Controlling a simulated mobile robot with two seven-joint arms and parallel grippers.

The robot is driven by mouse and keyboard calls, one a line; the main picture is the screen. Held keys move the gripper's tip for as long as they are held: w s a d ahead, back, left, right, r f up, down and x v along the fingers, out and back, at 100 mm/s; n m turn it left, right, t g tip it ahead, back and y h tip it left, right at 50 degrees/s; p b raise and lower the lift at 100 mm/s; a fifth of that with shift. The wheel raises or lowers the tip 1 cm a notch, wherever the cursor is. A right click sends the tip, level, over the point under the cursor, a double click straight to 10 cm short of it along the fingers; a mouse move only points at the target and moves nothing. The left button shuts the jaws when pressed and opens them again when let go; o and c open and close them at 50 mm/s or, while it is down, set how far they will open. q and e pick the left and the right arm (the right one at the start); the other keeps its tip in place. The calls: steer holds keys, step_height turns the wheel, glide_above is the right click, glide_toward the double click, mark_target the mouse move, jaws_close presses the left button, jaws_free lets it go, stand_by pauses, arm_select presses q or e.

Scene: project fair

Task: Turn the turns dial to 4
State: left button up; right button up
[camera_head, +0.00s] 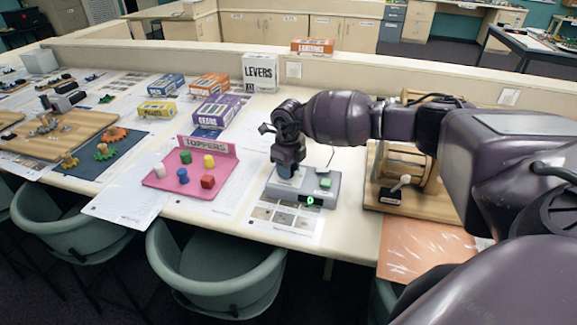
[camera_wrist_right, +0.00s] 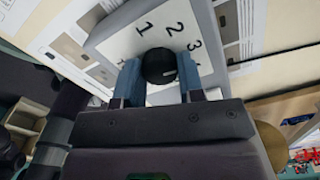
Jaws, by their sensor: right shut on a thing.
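The turns dial is a round black knob (camera_wrist_right: 159,66) on a white face plate with the printed numbers 1, 2, 3 and part of another. It sits on a grey box (camera_head: 322,196) on the table, which also has a green button (camera_head: 325,183) and a small display with a green digit that looks like 0 (camera_head: 310,201). My right gripper (camera_head: 287,172) points down over the left part of the box. In the right wrist view its two blue fingers (camera_wrist_right: 160,80) are shut on the knob, one on each side. The dial's pointer is hidden. My left gripper is out of view.
A pink Toppers tray (camera_head: 166,183) with coloured pegs lies left of the box. A wooden apparatus (camera_head: 405,203) stands close on the right, under my right arm. Printed sheets lie around the box. A Levers carton (camera_head: 260,73) stands behind.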

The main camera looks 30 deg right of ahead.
steer(key=m+p, duration=0.1)
steer(key=m, duration=0.2)
steer(key=shift+r+m, duration=0.1)
steer(key=shift+m, duration=0.2)
steer(key=shift+m+p, duration=0.35)
steer(key=shift+m, duration=1.15)
steer(key=o, duration=0.9)
step_height(320, 180, up, 11)
steer(key=shift+f+b, duration=0.1)
steer(key=shift+b, duration=0.3)
